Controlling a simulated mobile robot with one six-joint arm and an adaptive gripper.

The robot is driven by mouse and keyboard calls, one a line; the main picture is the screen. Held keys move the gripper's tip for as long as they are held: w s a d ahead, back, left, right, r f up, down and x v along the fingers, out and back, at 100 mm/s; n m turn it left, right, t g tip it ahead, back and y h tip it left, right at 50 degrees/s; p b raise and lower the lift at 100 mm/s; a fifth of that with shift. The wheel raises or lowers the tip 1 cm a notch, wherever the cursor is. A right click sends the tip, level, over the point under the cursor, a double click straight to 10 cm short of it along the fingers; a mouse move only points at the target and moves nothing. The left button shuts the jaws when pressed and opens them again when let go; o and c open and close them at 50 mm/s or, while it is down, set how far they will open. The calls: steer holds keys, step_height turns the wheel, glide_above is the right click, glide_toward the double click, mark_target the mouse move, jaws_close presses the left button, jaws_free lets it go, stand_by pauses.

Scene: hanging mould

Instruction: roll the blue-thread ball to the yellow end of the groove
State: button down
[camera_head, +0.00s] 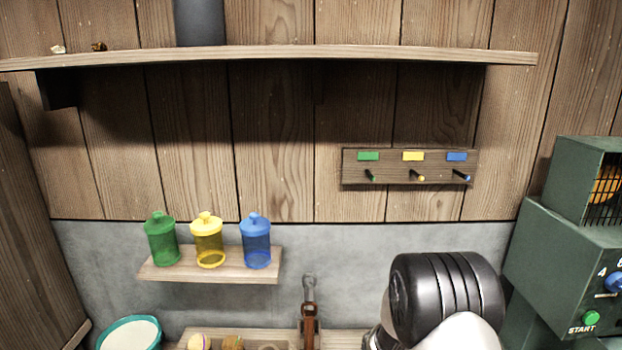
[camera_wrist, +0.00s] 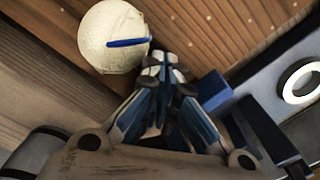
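A cream ball with a short blue stripe (camera_wrist: 113,37) lies at the upper left of the wrist view, on or against a brown wooden surface. My gripper (camera_wrist: 160,62) points at that surface, just right of the ball and close to it. Its two fingertips are together with nothing seen between them. I cannot tell whether they touch the ball. A blue block (camera_wrist: 213,92) sits right of the fingers. No yellow groove end is identifiable in either view. In the head view two small rounded things (camera_head: 199,342) are cut off at the bottom edge; I cannot tell which is the ball.
Green (camera_head: 162,240), yellow (camera_head: 208,241) and blue (camera_head: 256,242) jars stand on a small shelf. A teal-rimmed bowl (camera_head: 130,333) is lower left. A brown-handled tool (camera_head: 309,318) stands at bottom centre. A green machine (camera_head: 568,250) is at right. A white ring (camera_wrist: 300,80) shows in the wrist view.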

stand_by(0.4)
steer(key=d, duration=0.4)
steer(key=shift+d, duration=0.3)
steer(key=d, duration=0.6)
steer(key=shift+d, duration=0.35)
steer(key=d, duration=0.8)
steer(key=shift+d+b, duration=0.15)
steer(key=shift+b, duration=0.15)
stand_by(0.5)
